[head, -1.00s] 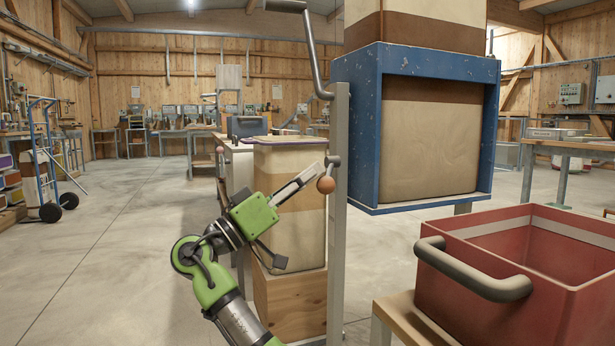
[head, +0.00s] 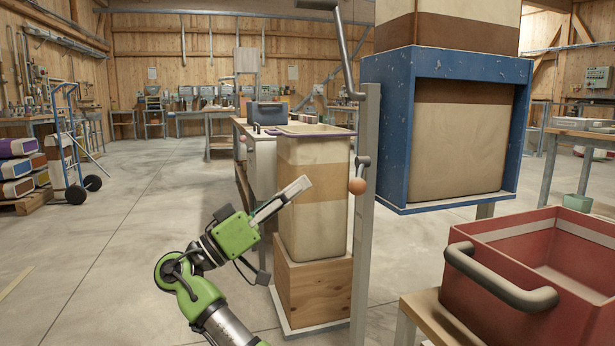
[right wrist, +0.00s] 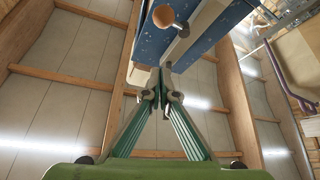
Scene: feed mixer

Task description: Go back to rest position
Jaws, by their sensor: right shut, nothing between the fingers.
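My right arm comes up from the bottom of the head view. Its gripper (head: 306,182) is shut and empty, its fingertips in front of the tall beige container (head: 316,222). The orange-brown ball knob (head: 358,186) on the grey post is to the right of the fingertips, with a clear gap between them. In the right wrist view the fingers (right wrist: 163,84) meet at their tips, and the knob (right wrist: 163,15) shows beyond them. My left gripper is not in view.
The blue-framed hopper (head: 398,130) and its grey post (head: 365,225) stand to the right. A red bin (head: 560,285) with a grey handle sits on a wooden stand at lower right. A hand truck (head: 70,150) stands at left. Open concrete floor lies left of my arm.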

